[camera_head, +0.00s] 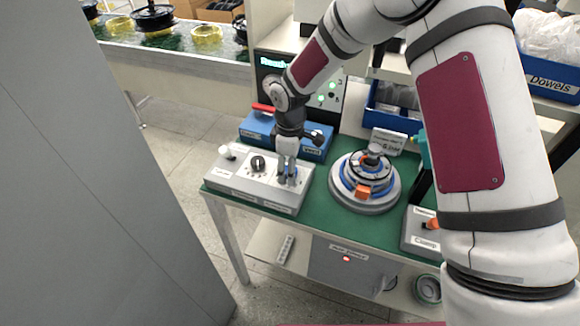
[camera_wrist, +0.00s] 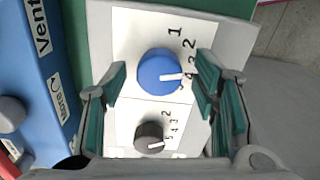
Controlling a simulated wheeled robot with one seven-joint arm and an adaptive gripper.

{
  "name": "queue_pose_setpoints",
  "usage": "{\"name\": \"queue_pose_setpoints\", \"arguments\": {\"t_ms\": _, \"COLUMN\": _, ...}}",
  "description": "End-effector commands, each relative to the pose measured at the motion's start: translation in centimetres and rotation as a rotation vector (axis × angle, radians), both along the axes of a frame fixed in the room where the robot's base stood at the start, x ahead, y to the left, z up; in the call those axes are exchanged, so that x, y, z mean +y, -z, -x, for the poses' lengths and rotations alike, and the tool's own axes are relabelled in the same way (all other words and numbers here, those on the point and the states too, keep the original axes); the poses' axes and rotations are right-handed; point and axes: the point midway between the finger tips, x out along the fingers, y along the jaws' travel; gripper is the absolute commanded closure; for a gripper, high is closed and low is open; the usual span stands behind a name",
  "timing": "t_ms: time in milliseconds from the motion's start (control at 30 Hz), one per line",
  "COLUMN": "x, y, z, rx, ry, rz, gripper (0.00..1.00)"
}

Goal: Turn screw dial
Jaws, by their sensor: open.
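A light grey control box (camera_head: 245,187) sits on the green bench top. In the wrist view, its white panel (camera_wrist: 135,25) carries a blue dial (camera_wrist: 153,66) with a white pointer facing right, toward the printed numbers. A black dial (camera_wrist: 147,135) with a light pointer is below it; it also shows in the head view (camera_head: 258,163). Which one is the screw dial I cannot read. My gripper (camera_wrist: 162,76) is open, its teal-padded fingers on either side of the blue dial, with visible gaps. In the head view, my gripper (camera_head: 287,177) points down at the box's right end and mostly hides the blue dial.
A white-knobbed lever (camera_head: 227,152) stands on the box's left end. A blue box (camera_head: 257,128) with a red handle is behind. A round fixture (camera_head: 364,183) with blue and orange parts is to the right. A clamp box (camera_head: 418,233) is further right.

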Motion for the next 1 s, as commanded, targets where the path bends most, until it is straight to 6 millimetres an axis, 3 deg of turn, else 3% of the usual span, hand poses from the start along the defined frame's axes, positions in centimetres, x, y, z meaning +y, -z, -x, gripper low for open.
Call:
{"name": "queue_pose_setpoints", "arguments": {"t_ms": 200, "x": -0.01, "y": 0.02, "z": -0.04, "rx": -0.001, "ry": 0.0, "rz": 0.0, "gripper": 0.46}}
{"name": "queue_pose_setpoints", "arguments": {"t_ms": 433, "x": -0.02, "y": 0.01, "z": -0.04, "rx": -0.001, "ry": 0.001, "rz": 0.0, "gripper": 0.94}}
{"name": "queue_pose_setpoints", "arguments": {"t_ms": 767, "x": -0.04, "y": 0.03, "z": -0.06, "rx": -0.001, "ry": 0.037, "rz": 0.001, "gripper": 0.94}}
{"name": "queue_pose_setpoints", "arguments": {"t_ms": 1000, "x": -0.02, "y": 0.02, "z": -0.12, "rx": -0.002, "ry": 0.171, "rz": 0.001, "gripper": 0.94}}
